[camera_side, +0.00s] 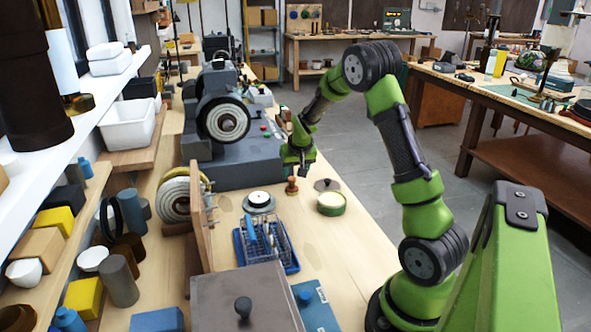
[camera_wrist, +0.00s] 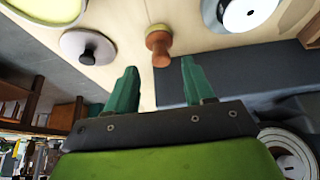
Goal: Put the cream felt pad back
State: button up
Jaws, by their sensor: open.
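A shallow round green tin (camera_side: 331,205) with a cream, flat inside sits on the bench; its cream surface also shows at the top left of the wrist view (camera_wrist: 45,8). I cannot tell whether that surface is the cream felt pad. A grey round lid with a dark knob (camera_side: 326,185) lies beside it, also in the wrist view (camera_wrist: 75,47). A small brown turned wooden piece (camera_side: 291,187) stands on the bench, seen between and beyond my fingers in the wrist view (camera_wrist: 158,42). My gripper (camera_side: 303,174) is open and empty above the bench; its green fingers (camera_wrist: 158,66) are apart.
A dark round base with a white disc (camera_side: 259,199) stands left of the tin. A blue rack of tools (camera_side: 265,247) and a grey lidded box (camera_side: 245,300) are nearer. A large grinding machine (camera_side: 222,120) stands behind. The bench right of the rack is clear.

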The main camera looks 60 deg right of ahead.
jog(key=s+a+r+n+t+y, duration=0.1)
jog(key=s+a+r+y, duration=0.15)
jog(key=a+r, duration=0.65)
jog(key=s+a+r+n+t+y, duration=0.15)
jog(key=s+a+r, duration=0.35)
jog(key=a, duration=0.6)
jog(key=s+a+r+n+t+y, duration=0.1)
jog(key=s+a+r+n, duration=0.1)
jog(key=s+a, duration=0.8)
jog(key=shift+s+a+r+n+y, duration=0.15)
jog(key=shift+a+r+n+y, duration=0.25)
jog(key=shift+a, duration=0.8)
